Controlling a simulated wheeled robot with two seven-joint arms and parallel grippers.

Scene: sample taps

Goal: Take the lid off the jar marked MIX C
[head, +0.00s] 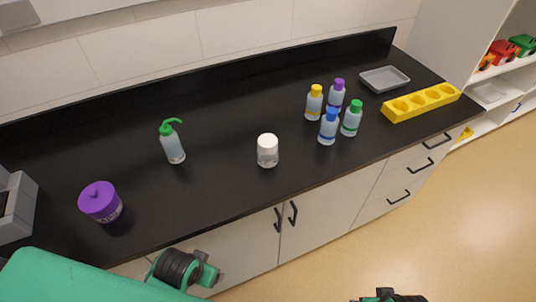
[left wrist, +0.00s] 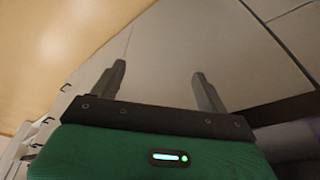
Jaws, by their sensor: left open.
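A purple jar (head: 103,207) stands upright on the left of the black counter, near its front edge. Its purple lid (head: 98,193) has a knob and sits on top. Writing shows on its front, too small to read surely. My left arm comes in at the bottom left, in front of the counter. In the left wrist view my left gripper (left wrist: 158,70) is open, with nothing between its fingers, facing pale cabinet fronts. The jar is not clearly seen there. A dark part of my right gripper (head: 388,296) shows at the bottom edge; its fingers are unclear.
A green-topped wash bottle (head: 174,146) and a white-capped jar (head: 267,151) stand on the counter (head: 225,120). Several colour-capped bottles (head: 328,127), a grey tray (head: 384,79) and a yellow rack (head: 421,102) are to the right. A grey device (head: 15,207) stands left of the purple jar.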

